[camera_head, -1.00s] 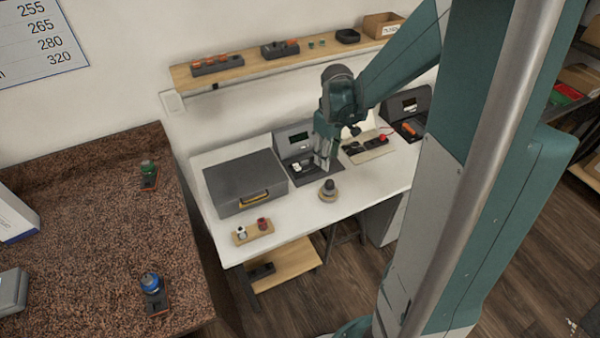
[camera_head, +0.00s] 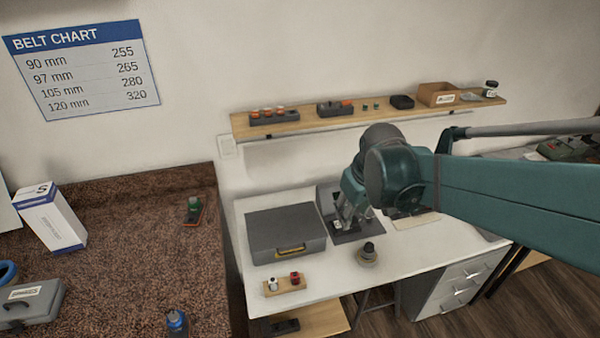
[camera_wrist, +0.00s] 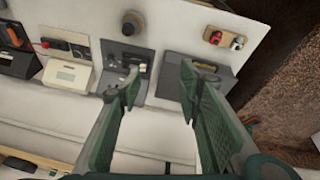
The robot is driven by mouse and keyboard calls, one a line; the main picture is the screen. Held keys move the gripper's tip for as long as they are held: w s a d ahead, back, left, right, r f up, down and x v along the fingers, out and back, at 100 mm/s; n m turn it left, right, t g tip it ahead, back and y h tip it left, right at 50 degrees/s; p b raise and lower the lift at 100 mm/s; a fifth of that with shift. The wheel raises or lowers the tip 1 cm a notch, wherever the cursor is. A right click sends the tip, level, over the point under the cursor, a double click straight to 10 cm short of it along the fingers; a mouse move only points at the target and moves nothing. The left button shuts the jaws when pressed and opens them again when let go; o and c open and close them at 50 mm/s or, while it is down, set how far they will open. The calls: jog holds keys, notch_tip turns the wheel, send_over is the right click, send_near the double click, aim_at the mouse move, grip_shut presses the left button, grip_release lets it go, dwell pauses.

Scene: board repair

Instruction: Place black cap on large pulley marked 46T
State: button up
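My gripper (camera_head: 352,212) hangs over the white table in front of a grey device with a dark base (camera_head: 340,230). The wrist view shows its two green fingers apart, with nothing between their tips (camera_wrist: 158,84). I cannot tell whether this piece is the black cap. I cannot read a 46T mark on anything.
A grey case (camera_head: 285,233) stands left of the gripper, with a small wooden tray (camera_head: 285,287) holding a white and a red piece before it. Above runs a wall shelf (camera_head: 370,118) with several parts and a cardboard box (camera_head: 437,94). A brown counter (camera_head: 130,270) lies left.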

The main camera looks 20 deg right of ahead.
jog(key=s+a+r+m+t, duration=0.2)
jog(key=s+a+r, duration=0.3)
jog(key=s+a, duration=0.4)
jog(key=shift+s+r+t+y, duration=0.3)
jog(key=shift+s+t, duration=0.5)
jog(key=shift+s, duration=0.2)
